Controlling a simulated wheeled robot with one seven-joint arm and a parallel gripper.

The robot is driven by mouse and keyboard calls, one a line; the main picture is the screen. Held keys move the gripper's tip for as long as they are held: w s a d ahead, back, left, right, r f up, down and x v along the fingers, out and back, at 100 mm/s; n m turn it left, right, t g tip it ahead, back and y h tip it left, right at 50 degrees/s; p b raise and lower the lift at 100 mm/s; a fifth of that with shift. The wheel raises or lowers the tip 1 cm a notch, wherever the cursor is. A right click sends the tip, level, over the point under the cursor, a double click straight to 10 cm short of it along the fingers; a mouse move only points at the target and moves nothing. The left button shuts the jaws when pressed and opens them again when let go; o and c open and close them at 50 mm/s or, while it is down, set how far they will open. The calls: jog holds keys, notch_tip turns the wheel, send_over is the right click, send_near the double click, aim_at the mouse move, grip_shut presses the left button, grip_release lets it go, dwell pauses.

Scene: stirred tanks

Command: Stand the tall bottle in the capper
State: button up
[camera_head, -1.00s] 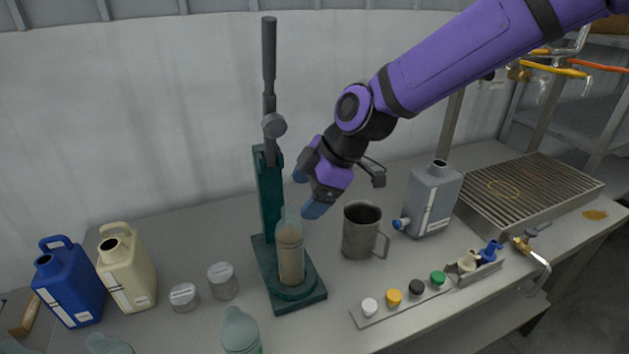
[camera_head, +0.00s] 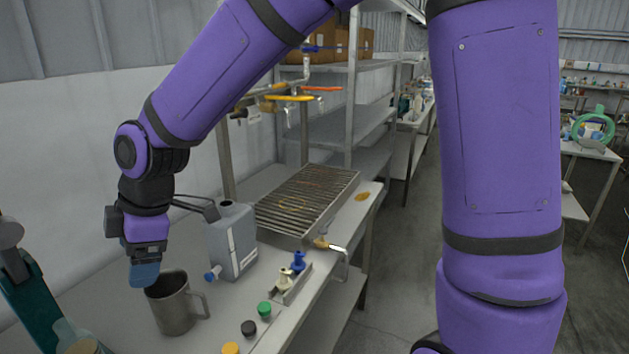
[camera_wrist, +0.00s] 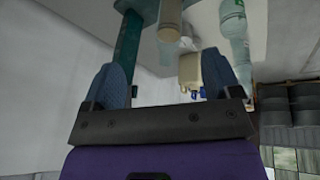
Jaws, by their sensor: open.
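The capper (camera_head: 30,300) is a dark green press, cut off at the lower left of the head view. Its green column also shows in the wrist view (camera_wrist: 128,48).
A metal mug (camera_head: 174,308) stands just below my gripper, with a grey jug (camera_head: 232,242) to its right. A pale bottle (camera_wrist: 236,35) and cream jug (camera_wrist: 190,70) show in the wrist view.

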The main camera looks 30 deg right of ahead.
jog(key=s+d+r+m+t+h, duration=0.1)
jog(key=s+d+r+m+h, duration=0.25)
jog(key=d, duration=0.55)
jog(key=s+d+r+m+t, duration=0.2)
jog(key=d+r+m, duration=0.35)
jog(key=d, duration=0.35)
jog(key=s+d+r+m, duration=0.2)
jog(key=s+d+m, duration=0.8)
jog(key=s+d, duration=0.2)
jog(key=shift+s+d+r+t, duration=0.15)
jog(key=shift+d+r+t, duration=0.15)
jog(key=shift+t, duration=0.1)
